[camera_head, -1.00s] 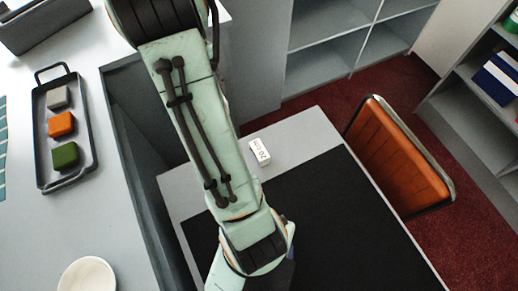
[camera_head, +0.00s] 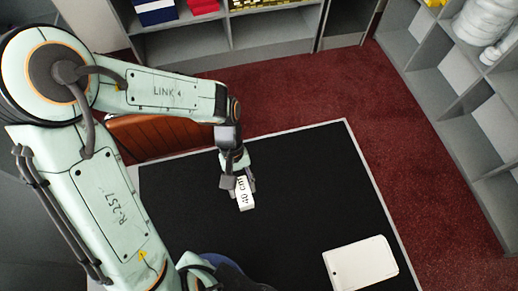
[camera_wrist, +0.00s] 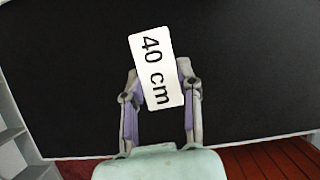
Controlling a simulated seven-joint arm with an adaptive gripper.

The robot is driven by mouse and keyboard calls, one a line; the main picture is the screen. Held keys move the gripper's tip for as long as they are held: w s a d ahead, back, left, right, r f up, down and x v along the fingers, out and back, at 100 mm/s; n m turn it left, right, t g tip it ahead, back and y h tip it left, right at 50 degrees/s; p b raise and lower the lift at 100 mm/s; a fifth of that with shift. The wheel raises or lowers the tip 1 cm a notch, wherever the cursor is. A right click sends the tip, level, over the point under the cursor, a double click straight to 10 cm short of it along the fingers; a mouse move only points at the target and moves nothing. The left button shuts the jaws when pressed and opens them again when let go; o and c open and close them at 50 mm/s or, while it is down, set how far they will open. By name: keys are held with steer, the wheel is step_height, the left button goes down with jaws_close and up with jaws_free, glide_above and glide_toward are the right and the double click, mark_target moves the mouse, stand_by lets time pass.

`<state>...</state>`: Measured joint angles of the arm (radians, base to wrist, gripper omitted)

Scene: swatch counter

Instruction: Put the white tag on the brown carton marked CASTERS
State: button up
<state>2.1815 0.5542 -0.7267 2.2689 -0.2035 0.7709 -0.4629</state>
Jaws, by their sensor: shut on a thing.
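My gripper (camera_head: 238,186) is shut on a small white block marked "40 cm" (camera_head: 246,197), over the black tabletop. In the wrist view the white block (camera_wrist: 156,72) sits tilted between the two fingers, its printed face toward the camera. Whether it touches the surface below I cannot tell. A larger flat white piece (camera_head: 362,264) with a small dark dot near one corner lies on the black surface at the lower right; it may be the white tag. No brown carton marked CASTERS shows in the current views.
The black tabletop (camera_head: 310,200) with a pale edge is mostly clear between the gripper and the flat white piece. An orange-brown chair (camera_head: 160,137) stands behind it, partly hidden by my arm. Grey shelves (camera_head: 270,28) stand at the back, and more with white rolls (camera_head: 485,22) at right.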

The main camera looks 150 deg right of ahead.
steer(key=shift+m, duration=0.3)
steer(key=f, duration=0.2)
steer(key=a+f, duration=0.1)
steer(key=f, duration=0.5)
steer(key=shift+a+f, duration=0.1)
steer(key=shift+a, duration=0.05)
steer(key=o, duration=0.9)
steer(key=shift+f, duration=0.15)
